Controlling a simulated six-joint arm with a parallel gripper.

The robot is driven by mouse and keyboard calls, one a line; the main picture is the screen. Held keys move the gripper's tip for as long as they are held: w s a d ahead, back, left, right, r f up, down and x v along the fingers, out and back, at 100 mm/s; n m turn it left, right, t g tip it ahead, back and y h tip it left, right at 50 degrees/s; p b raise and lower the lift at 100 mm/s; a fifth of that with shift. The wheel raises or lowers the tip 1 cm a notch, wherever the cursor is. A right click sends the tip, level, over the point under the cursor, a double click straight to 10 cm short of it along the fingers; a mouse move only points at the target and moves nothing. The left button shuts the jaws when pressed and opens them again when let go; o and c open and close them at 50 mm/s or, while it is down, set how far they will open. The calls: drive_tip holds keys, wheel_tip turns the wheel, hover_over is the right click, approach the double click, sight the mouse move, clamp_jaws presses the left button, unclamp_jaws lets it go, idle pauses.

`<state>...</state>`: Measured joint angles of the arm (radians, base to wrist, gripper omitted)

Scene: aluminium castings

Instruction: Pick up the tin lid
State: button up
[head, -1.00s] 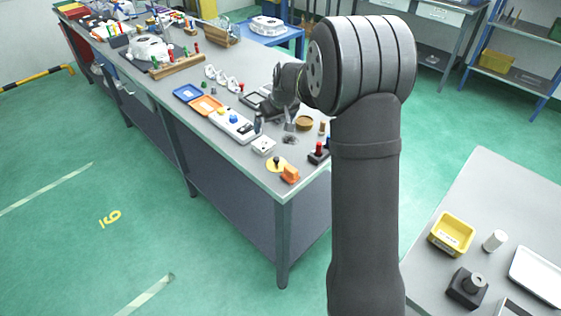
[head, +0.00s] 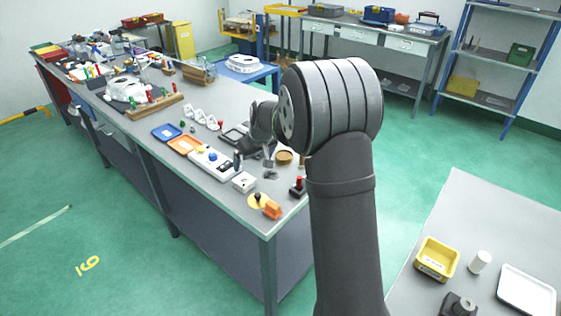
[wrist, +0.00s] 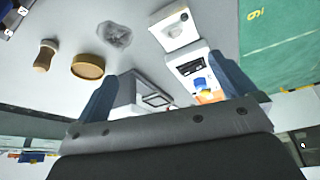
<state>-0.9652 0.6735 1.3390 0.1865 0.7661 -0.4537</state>
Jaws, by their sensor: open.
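The tin lid seems to be the round, gold-brown disc with a raised rim (head: 284,157), lying flat on the long grey bench. It also shows in the wrist view (wrist: 88,66), left of my fingers and apart from them. My gripper (head: 268,154) hangs over the bench just left of the lid in the head view, partly hidden by my own arm. In the wrist view my gripper (wrist: 166,92) has its two fingers wide apart with nothing held between them.
A crumpled grey piece (wrist: 114,34) and a wooden-handled tool (wrist: 44,56) lie near the lid. A white box (head: 243,182), a red-topped block (head: 298,187) and an orange piece (head: 271,210) stand nearer the bench end.

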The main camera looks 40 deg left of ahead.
idle(0.3)
drive_tip(key=c, duration=1.2)
drive_tip(key=shift+o, duration=0.2)
drive_tip(key=s+d+r+n+g+h, duration=0.1)
drive_tip(key=s+d+r+n+h, duration=0.1)
drive_tip(key=r+n, duration=0.15)
drive_tip(key=s+d+r+n+h, duration=0.2)
drive_tip(key=r+n, duration=0.1)
drive_tip(key=r, duration=0.2)
hover_over(258, 194)
drive_tip(key=shift+m, duration=0.25)
drive_tip(key=f, duration=1.1)
drive_tip(key=shift+s+a+f, duration=0.15)
drive_tip(key=shift+a+f, duration=0.15)
drive_tip(key=shift+d+f, duration=0.15)
drive_tip(key=shift+f, duration=1.2)
drive_tip(key=shift+d+f, duration=0.15)
drive_tip(key=shift+f, duration=1.2)
